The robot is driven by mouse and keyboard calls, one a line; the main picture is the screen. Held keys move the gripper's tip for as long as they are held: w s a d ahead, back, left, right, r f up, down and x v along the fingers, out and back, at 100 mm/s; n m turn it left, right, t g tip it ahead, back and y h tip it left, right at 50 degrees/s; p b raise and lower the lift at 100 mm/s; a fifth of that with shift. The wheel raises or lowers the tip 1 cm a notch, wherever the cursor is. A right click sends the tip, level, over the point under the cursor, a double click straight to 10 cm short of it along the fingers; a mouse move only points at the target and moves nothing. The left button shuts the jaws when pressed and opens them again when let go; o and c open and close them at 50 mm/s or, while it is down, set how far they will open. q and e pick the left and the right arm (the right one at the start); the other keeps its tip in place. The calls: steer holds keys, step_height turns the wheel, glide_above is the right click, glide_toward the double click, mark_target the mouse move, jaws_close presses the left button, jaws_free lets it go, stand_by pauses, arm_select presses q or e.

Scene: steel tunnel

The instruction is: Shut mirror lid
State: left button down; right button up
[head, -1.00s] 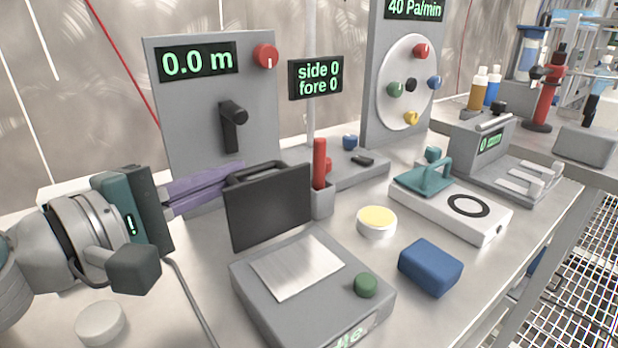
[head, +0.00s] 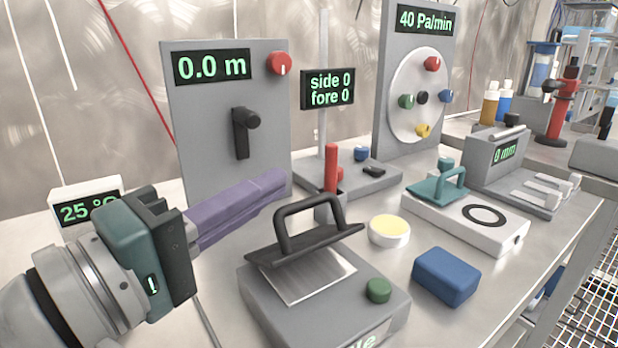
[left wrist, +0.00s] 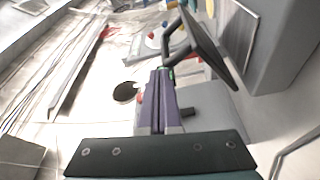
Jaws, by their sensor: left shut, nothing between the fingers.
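A grey box (head: 330,315) has a silver mirror plate (head: 318,280) on top and a green knob (head: 378,290) at its front right. Its black lid (head: 300,248) with a loop handle (head: 290,208) is hinged at the back and partly closed, tilted low over the plate with a gap in front. In the left wrist view the lid (left wrist: 212,50) stands at an angle to the box. My left gripper (head: 278,182) has purple fingers, shut and empty, behind the lid and near its handle. I cannot tell whether they touch. My right gripper is out of view.
A red-handled stick in a holder (head: 331,170) stands just behind the lid. A yellow-topped puck (head: 389,231) and a blue block (head: 446,276) lie to the right. A panel with a lever (head: 235,130) stands behind my gripper. A 25 °C display (head: 88,205) is at left.

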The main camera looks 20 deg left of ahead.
mark_target(288, 258)
arm_select(q)
steer(key=shift+s+d+f, duration=0.2)
steer(key=shift+s+d, duration=0.2)
steer(key=shift+d, duration=0.15)
steer(key=shift+s+d+f, duration=0.5)
steer(key=shift+d+f, duration=0.05)
steer(key=shift+d, duration=0.1)
steer(key=shift+s+d+f, duration=0.45)
steer(key=shift+d+f, duration=0.1)
steer(key=shift+f, duration=0.2)
steer(key=shift+s+d+f, duration=0.1)
steer(key=shift+s+f, duration=0.05)
steer(key=shift+f, duration=0.2)
